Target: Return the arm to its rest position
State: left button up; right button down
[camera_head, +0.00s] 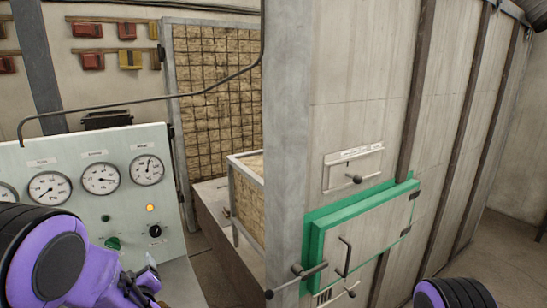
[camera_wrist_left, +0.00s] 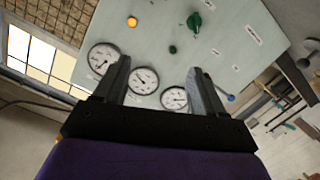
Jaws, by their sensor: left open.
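My left gripper (camera_head: 146,280) is low at the left in the head view, in front of the lower part of the control panel (camera_head: 90,175). In the left wrist view my left gripper (camera_wrist_left: 158,72) has its two fingers spread apart with nothing between them. The panel's gauges and knobs lie beyond the fingers there. A black and purple part of my right arm shows at the bottom right of the head view; its gripper is out of view. No ladle shows.
The panel carries several round gauges (camera_head: 101,179), a lit amber lamp (camera_head: 150,208) and a green knob (camera_head: 112,243). A large furnace-like block with a green-framed door (camera_head: 365,240) stands at the right, its handles sticking out. A metal-framed box (camera_head: 247,205) stands between them.

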pick_arm(q)
jog(key=s+d+f+m+g+h+b, duration=0.1)
jog(key=s+f+m+g+h+b, duration=0.15)
jog(key=s+f, duration=0.7)
jog(key=s+d+f+m+g+h+b, duration=0.1)
jog(key=s+d+f+g+b, duration=0.3)
jog(key=f, duration=1)
jog(key=s+f+g+h+b, duration=0.1)
jog(key=s+f+g, duration=0.1)
jog(key=s+f, duration=0.6)
jog(key=s+f+g+b, duration=0.2)
jog(key=s+f, duration=0.6)
jog(key=s, duration=0.7)
jog(key=shift+m+h, duration=0.35)
pick_arm(e)
notch_tip(320, 180, down, 10)
jog(key=shift+w, duration=0.45)
